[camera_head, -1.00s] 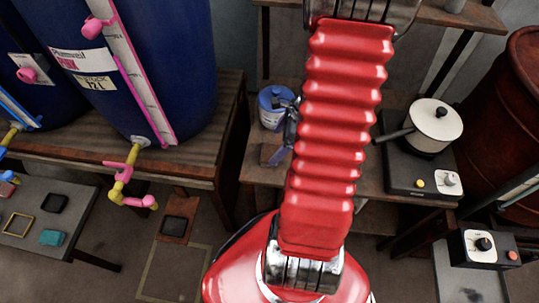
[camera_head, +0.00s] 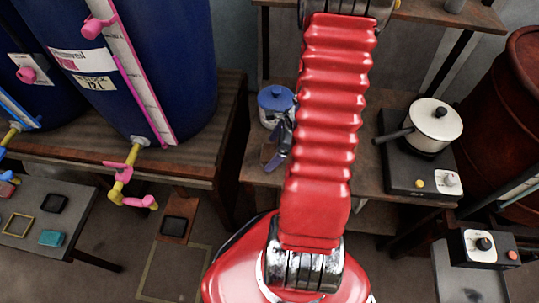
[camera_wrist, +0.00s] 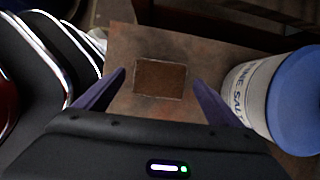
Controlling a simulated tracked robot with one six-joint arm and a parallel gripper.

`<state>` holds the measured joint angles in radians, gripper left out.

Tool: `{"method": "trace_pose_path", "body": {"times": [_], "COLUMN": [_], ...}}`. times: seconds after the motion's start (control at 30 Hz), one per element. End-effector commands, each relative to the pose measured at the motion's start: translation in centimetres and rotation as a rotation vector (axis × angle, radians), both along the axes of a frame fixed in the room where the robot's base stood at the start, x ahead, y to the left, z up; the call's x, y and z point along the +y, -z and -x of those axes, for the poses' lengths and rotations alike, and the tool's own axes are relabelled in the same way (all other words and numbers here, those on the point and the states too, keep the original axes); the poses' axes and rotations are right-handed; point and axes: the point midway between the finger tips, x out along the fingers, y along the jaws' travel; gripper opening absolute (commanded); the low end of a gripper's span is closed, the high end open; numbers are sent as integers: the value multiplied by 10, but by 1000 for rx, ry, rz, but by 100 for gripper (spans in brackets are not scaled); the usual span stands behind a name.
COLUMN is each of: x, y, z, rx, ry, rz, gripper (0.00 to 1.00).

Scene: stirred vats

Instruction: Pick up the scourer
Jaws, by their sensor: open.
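The scourer (camera_wrist: 160,78) is a flat brown rectangle lying on the brown bench top in the wrist view. In the head view it shows as a small brown patch (camera_head: 267,153) in front of the blue-lidded tub, partly covered by my gripper (camera_head: 279,150). In the wrist view my gripper (camera_wrist: 158,76) is open, with one dark purple finger on each side of the scourer. The fingers appear apart from it. How high the fingertips are above the bench is hard to tell.
The white tub with the blue lid (camera_wrist: 295,95) stands close to the right finger in the wrist view. In the head view a cream pot (camera_head: 432,125) sits on a hotplate (camera_head: 410,170) to the right. Large blue vats (camera_head: 160,70) stand left.

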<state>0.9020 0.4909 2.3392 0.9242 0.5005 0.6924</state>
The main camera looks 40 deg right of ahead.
Motion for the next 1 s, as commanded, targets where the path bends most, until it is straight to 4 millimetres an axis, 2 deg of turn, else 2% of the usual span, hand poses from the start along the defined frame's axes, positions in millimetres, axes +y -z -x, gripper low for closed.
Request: {"method": "trace_pose_path", "body": {"times": [0.1, 0.63, 1.0], "x": [2, 2, 2], "y": [5, 5, 5], "z": [-1, -2, -2], "rx": [1, 0, 0], "ry": [-1, -1, -1], "rz": [0, 0, 0], "gripper": [88, 88, 63]}}
